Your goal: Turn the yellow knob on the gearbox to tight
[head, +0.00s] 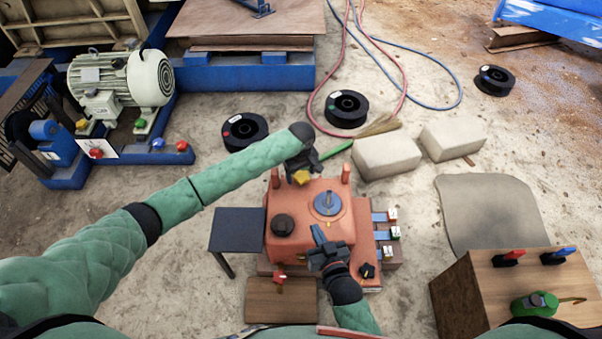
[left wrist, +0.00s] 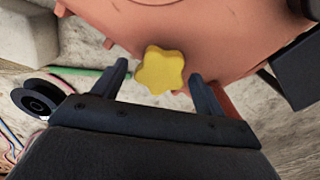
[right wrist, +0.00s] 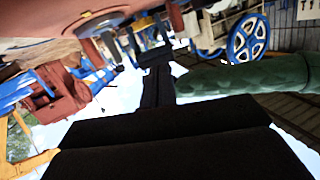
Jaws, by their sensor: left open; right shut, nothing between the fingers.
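The yellow star-shaped knob (head: 301,177) sits on the far side of the orange gearbox (head: 310,245). In the left wrist view the knob (left wrist: 160,70) shows between the two fingers, with the gearbox (left wrist: 200,30) behind it. My left gripper (head: 300,168) is open, its fingers (left wrist: 158,80) on either side of the knob with gaps, so it is not gripping it. My right gripper (head: 318,232) is shut and empty over the near part of the gearbox top, close to the grey round fitting (head: 328,203). In the right wrist view its shut fingers (right wrist: 156,65) show dark.
A black cap (head: 283,225) is on the gearbox top. Blue tabs with labels (head: 384,233) stick out on its right. A dark side table (head: 237,230) stands left. A wooden box (head: 500,280) with red and blue handles is at the lower right. Pale blocks (head: 386,157) lie behind.

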